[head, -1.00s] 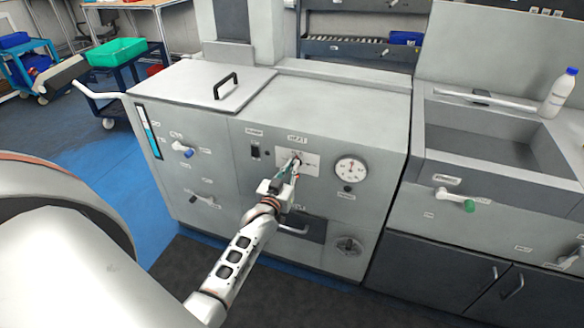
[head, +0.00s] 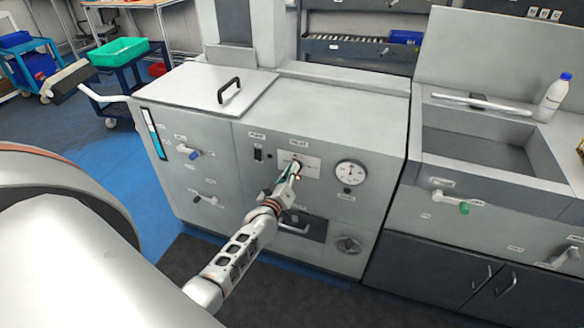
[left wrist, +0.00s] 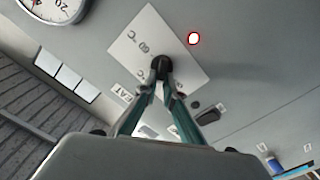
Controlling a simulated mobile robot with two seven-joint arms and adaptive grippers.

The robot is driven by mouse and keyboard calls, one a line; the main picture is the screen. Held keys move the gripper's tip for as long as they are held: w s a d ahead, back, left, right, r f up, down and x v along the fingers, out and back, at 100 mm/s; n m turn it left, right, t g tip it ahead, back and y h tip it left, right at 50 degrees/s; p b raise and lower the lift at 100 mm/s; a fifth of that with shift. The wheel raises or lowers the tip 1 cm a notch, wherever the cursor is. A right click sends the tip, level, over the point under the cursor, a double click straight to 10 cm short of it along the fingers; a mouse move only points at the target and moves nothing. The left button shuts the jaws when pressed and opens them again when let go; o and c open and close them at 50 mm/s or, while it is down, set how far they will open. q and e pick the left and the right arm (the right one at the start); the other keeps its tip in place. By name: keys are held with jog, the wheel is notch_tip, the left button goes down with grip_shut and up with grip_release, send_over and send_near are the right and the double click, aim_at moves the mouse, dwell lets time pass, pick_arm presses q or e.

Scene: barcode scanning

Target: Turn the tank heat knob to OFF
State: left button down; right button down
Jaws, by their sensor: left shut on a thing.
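The tank heat knob (left wrist: 161,66) is a small black knob on a white plate with temperature marks on the grey tank's front panel. The plate (head: 311,164) also shows in the head view, below the HEAT label. My left gripper (left wrist: 160,76) is shut on the knob, with its teal fingers on either side of it. In the head view the left gripper (head: 294,172) reaches the plate from below and covers most of the knob. The knob's exact pointing direction is hard to read. My right gripper is not in view.
A round gauge (head: 351,174) sits right of the plate, and a black switch (head: 258,154) sits left of it. A red light (left wrist: 194,38) is lit beside the plate. A sink (head: 475,145) with a white bottle (head: 553,97) stands to the right.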

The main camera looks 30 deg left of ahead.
pick_arm(q)
jog(key=n, duration=0.7)
jog(key=f+n, duration=0.1)
jog(key=n, duration=0.2)
jog(key=shift+a+n, duration=0.3)
jog(key=shift+a, duration=0.05)
jog(key=shift+n, duration=0.3)
jog(key=c, duration=2.2)
grip_release()
jog(key=shift+o, duration=0.2)
jog(key=shift+s+d+f, duration=0.1)
jog(key=shift+s, duration=0.05)
jog(key=v, duration=1.1)
jog(key=shift+s, duration=0.4)
jog(key=shift+d, duration=0.15)
